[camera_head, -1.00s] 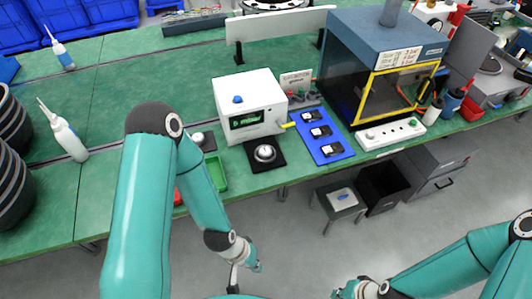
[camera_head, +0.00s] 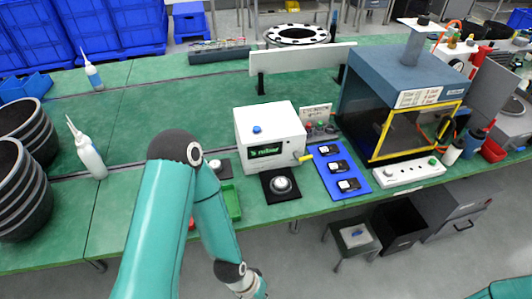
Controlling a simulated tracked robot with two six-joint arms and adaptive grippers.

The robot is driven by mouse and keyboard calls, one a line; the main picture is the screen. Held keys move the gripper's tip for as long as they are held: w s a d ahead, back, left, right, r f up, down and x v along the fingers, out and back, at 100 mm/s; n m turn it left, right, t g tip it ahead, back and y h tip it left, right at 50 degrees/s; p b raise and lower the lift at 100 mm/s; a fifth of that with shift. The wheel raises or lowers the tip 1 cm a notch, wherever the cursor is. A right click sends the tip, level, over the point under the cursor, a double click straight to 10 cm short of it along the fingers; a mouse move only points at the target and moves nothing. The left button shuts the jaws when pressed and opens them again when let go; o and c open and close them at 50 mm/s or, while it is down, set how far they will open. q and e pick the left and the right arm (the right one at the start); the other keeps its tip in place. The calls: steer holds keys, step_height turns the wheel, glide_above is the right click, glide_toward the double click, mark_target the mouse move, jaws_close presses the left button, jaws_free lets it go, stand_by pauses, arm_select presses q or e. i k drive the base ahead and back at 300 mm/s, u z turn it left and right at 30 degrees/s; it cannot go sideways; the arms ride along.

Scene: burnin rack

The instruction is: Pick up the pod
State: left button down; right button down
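Several small black-and-white devices lie in a row on a blue mat (camera_head: 356,185); the nearest one (camera_head: 348,185) sits close to the bench's front edge. I cannot tell for sure whether these are the pods. A round silver piece (camera_head: 281,184) sits on a black pad in front of a white tester box (camera_head: 270,137) with a lit green screen. My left arm reaches down in front of the bench. Its gripper (camera_head: 258,288) is mostly cut off by the bottom edge, so its fingers do not show. My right gripper is out of view; only a bit of that arm shows at bottom right.
A blue chamber (camera_head: 400,85) with a yellow-framed window stands right of the mat, behind a white switch strip (camera_head: 408,173). A green tray (camera_head: 231,203) lies beside my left arm. A grey stool (camera_head: 352,240) and black bin (camera_head: 398,228) stand below.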

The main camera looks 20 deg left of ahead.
mark_target(280, 184)
steer(key=z, duration=0.75)
steer(key=i, duration=0.2)
steer(key=u, duration=2.8)
steer(key=k, duration=0.45)
steer(key=z, duration=0.75)
steer(key=i, duration=0.3)
steer(key=u, duration=0.45)
